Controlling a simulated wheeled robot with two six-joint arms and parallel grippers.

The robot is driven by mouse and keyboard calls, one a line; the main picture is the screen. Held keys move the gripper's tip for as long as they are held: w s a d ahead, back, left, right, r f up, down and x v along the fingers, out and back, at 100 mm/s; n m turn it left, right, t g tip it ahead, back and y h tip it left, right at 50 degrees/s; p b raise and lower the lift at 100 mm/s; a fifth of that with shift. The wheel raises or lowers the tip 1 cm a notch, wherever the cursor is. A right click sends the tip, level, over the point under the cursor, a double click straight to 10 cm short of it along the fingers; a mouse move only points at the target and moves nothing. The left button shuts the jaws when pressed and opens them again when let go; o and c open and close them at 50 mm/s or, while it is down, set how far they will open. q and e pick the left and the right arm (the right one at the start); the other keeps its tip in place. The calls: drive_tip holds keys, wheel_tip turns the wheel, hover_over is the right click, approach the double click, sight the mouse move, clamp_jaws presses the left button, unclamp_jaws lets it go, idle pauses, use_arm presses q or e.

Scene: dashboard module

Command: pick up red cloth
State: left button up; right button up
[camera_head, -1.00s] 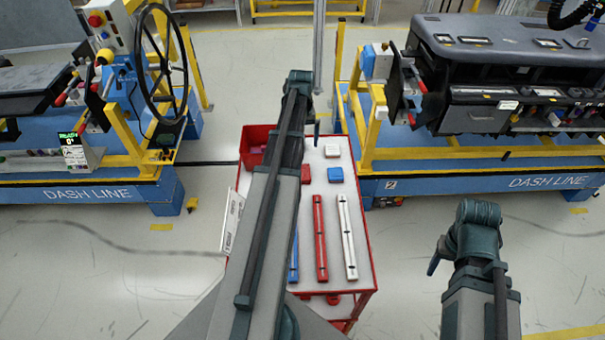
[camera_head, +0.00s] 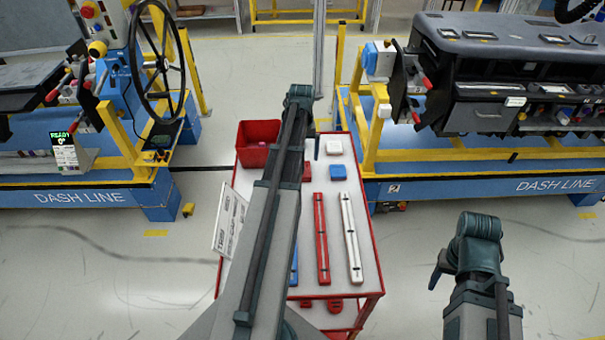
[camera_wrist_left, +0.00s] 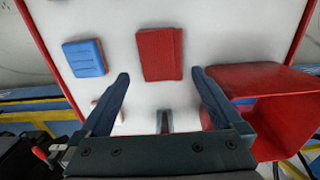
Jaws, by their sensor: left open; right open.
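The red cloth (camera_wrist_left: 160,53) is a folded block lying on the white cart top in the left wrist view. In the head view only a sliver of it (camera_head: 307,172) shows beside my left arm, which hides the rest. My left gripper (camera_wrist_left: 160,75) is open above the cart top. Its two fingers point towards the cloth, which appears between and just beyond the fingertips; I cannot tell the height gap. Nothing is held. My right gripper (camera_head: 437,267) is off to the right of the cart, over the floor, and empty.
A blue cloth (camera_head: 338,172) and a white cloth (camera_head: 334,147) lie near the red one. A red bin (camera_head: 257,150) stands at the cart's far left corner. Red (camera_head: 320,240) and white (camera_head: 351,240) bars lie nearer. Dashboard stands flank the cart.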

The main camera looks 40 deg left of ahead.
use_arm(q)
drive_tip(key=shift+s+d+f+b, duration=0.1)
drive_tip(key=shift+d+f+b, duration=0.05)
drive_tip(key=shift+f+b, duration=1.15)
drive_tip(key=shift+s+d+f+b, duration=0.1)
drive_tip(key=shift+f+b, duration=1.1)
drive_tip(key=shift+f, duration=0.15)
drive_tip(key=shift+r, duration=0.1)
drive_tip(key=c, duration=1.3)
drive_tip(key=shift+r, duration=0.1)
drive_tip(key=shift+r+p, duration=0.45)
drive_tip(key=shift+p, duration=0.15)
wheel_tip(320, 180, up, 3)
drive_tip(key=p, duration=0.2)
drive_tip(key=shift+f+p, duration=0.1)
drive_tip(key=shift+p, duration=0.3)
drive_tip(key=s+d, duration=0.1)
drive_tip(key=s, duration=0.4)
drive_tip(key=s+d, duration=0.1)
drive_tip(key=s, duration=0.4)
drive_tip(key=s+r+p, duration=0.1)
drive_tip(key=s, duration=0.4)
drive_tip(key=shift+s+d, duration=0.4)
